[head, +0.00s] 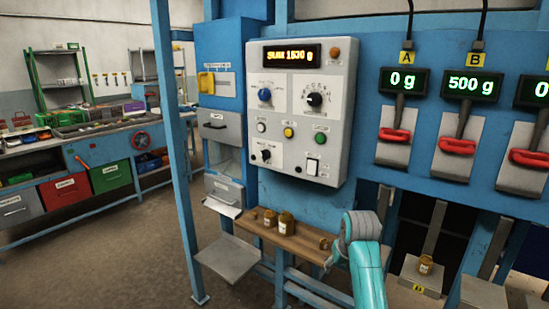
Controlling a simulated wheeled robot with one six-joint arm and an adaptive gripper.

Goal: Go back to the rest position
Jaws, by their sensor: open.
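My teal arm with a grey joint rises from the bottom of the head view, right of centre, in front of a wooden shelf (305,246). A small teal part of the arm shows left of the joint, at the shelf's right end. I cannot make out my gripper's fingers. Several brown weights or jars (286,223) stand on the shelf. Another brown one (425,265) sits on a grey plate (408,277) at the lower right.
A grey control panel (300,112) reads about 1530 g. Scale displays A (404,81) and B (470,84) read 0 g and 500 g, above red handles. A blue post (175,150) stands left of the shelf. Open floor (120,260) lies between it and a workbench with bins.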

